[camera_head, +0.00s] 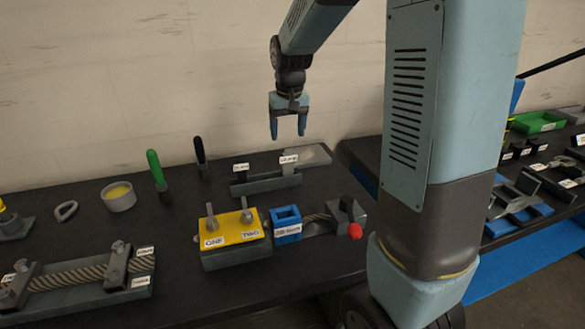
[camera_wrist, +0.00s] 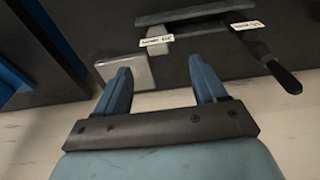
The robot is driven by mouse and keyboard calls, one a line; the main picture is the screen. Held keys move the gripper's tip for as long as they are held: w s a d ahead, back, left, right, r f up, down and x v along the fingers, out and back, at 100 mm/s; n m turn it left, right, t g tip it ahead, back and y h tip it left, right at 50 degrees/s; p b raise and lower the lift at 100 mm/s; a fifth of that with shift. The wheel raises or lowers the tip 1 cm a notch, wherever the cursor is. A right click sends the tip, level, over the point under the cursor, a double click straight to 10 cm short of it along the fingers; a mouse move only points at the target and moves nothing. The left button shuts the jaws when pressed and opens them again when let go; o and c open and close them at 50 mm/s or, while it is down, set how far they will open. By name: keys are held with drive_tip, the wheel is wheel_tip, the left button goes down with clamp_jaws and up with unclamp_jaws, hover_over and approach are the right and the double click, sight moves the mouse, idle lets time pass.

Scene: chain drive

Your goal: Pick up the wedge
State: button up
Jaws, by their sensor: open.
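My gripper (camera_head: 288,136) is open and empty, pointing down in the air above the back of the dark bench. In the wrist view its two blue fingers (camera_wrist: 160,66) stand well apart with nothing between them. No part is clearly readable as the wedge. A pale grey flat block (camera_head: 315,155), which may be it, lies at the back right of the bench. It also shows in the wrist view (camera_wrist: 128,73), partly behind the left finger. It lies beside a dark grey slotted holder (camera_head: 265,183) with two white labels; my gripper is above these, touching neither.
In front stand a yellow-topped block (camera_head: 232,230) with two upright pins, a blue box (camera_head: 287,222) and a red-knobbed clamp (camera_head: 346,212). Green-handled (camera_head: 156,169) and black-handled (camera_head: 200,152) tools stand at the back. A round cup (camera_head: 119,199) is left. A second bench (camera_head: 535,215) is right.

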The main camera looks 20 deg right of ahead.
sight(287, 162)
drive_tip(key=f, duration=0.4)
drive_tip(key=w+f, duration=0.1)
drive_tip(key=f, duration=0.2)
drive_tip(key=shift+w+d+f, duration=0.1)
drive_tip(key=shift+w+f, duration=0.05)
drive_tip(key=shift+f, duration=0.7)
drive_tip(key=shift+w+d+f, duration=0.1)
drive_tip(key=shift+w+f, duration=0.1)
drive_tip(key=shift+f, duration=0.6)
drive_tip(key=shift+w+f, duration=0.15)
drive_tip(key=shift+f, duration=0.7)
drive_tip(key=shift+c, duration=0.5)
clamp_jaws()
